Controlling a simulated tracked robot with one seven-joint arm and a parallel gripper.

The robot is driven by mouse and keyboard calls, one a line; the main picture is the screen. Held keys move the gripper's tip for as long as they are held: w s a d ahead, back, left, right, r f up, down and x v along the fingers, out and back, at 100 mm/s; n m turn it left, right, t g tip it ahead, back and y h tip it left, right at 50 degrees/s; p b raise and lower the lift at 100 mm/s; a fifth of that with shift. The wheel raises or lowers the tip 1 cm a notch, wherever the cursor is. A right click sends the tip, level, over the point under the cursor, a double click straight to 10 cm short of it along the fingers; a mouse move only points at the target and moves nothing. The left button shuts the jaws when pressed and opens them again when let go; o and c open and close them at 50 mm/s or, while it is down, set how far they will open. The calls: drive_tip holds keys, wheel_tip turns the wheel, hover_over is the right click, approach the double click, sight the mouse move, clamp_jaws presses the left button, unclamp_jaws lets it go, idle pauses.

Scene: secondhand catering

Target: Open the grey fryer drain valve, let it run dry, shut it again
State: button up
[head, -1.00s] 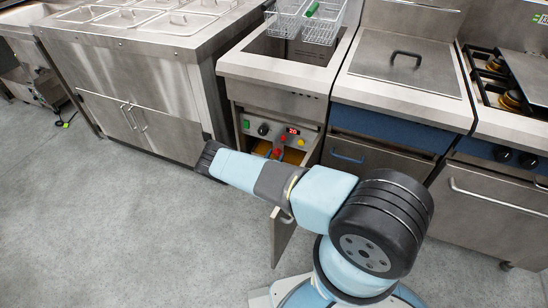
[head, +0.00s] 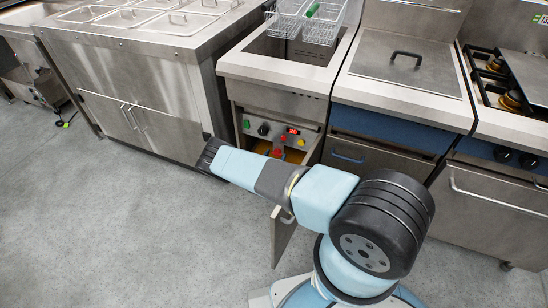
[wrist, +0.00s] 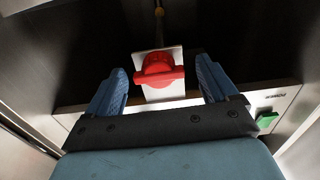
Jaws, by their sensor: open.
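The open-fronted grey fryer (head: 270,70) stands in the middle of the head view, its lower door (head: 283,238) swung open. In the wrist view, a red valve handle (wrist: 157,72) sits in front of a pale plate (wrist: 165,92) inside the dark cabinet. The handle's bar lies crosswise in the picture. My gripper (wrist: 160,78) is open, with one blue finger on each side of the handle. Gaps show between the fingers and the handle. In the head view my arm hides most of the gripper and the cabinet opening.
The fryer's control panel (head: 278,130) has a red display, a knob and coloured buttons. Its green switch (wrist: 267,120) shows close to my gripper. A steel counter (head: 150,60) stands left and a lidded fryer (head: 400,80) right. The floor (head: 120,220) in front is clear.

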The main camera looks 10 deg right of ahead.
drive_tip(key=v, duration=1.3)
drive_tip(key=shift+s+a, duration=0.25)
drive_tip(key=shift+s, duration=0.05)
drive_tip(key=shift+f, duration=0.1)
